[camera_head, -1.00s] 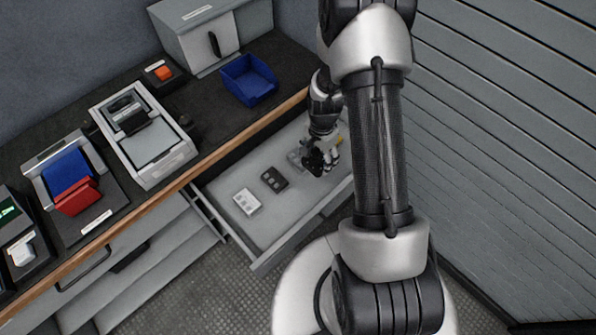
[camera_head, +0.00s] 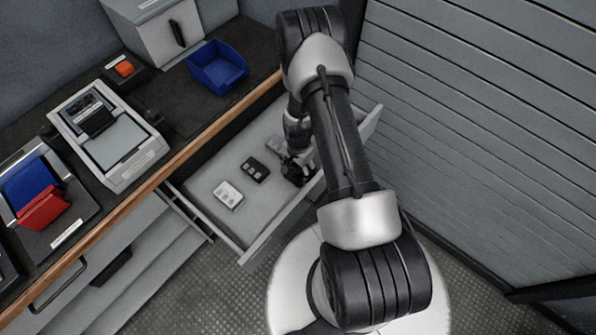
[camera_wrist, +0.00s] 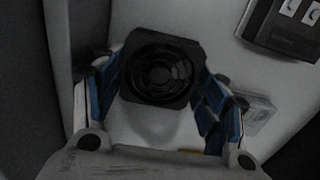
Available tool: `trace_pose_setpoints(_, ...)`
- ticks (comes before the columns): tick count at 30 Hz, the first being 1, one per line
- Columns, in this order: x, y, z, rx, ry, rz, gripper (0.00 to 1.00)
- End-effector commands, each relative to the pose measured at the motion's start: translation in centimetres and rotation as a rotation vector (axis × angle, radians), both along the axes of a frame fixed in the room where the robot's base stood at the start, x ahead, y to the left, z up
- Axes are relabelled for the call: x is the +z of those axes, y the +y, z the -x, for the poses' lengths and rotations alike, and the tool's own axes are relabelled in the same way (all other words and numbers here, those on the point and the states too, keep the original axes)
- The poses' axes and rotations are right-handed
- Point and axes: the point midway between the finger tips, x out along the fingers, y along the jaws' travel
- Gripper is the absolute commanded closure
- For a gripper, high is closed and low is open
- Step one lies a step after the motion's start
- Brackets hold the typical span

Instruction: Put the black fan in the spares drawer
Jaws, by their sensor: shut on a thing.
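The black fan (camera_wrist: 158,72) has a square frame and round grille. In the wrist view it sits between the blue-padded fingers of my gripper (camera_wrist: 160,88), which is shut on it. The spares drawer (camera_head: 262,212) is pulled open below the worktop, with a pale floor. In the head view my gripper (camera_head: 297,172) is over the right part of the drawer, and my arm hides some of it. The fan cannot be made out clearly there. I cannot tell whether it touches the drawer floor.
A white module (camera_head: 228,195) and a black module (camera_head: 254,170) lie in the drawer, left of my gripper. A clear or grey item (camera_wrist: 259,113) lies near the right finger. A blue bin (camera_head: 217,68) stands on the worktop. A slatted wall (camera_head: 480,130) rises at right.

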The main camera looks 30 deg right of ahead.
Motion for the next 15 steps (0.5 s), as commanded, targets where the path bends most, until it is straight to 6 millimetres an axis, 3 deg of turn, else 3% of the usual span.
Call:
trace_pose_setpoints(2, -1.09, 0.00, 0.02, 0.000, 0.000, 0.000, 0.63)
trace_pose_setpoints(13, -1.42, 0.00, -0.02, 0.000, -0.001, 0.001, 0.63)
trace_pose_setpoints(14, -1.44, -0.01, -0.01, 0.000, -0.001, 0.000, 0.33)
trace_pose_setpoints(15, -1.35, -0.01, -0.01, 0.000, -0.001, 0.000, 0.30)
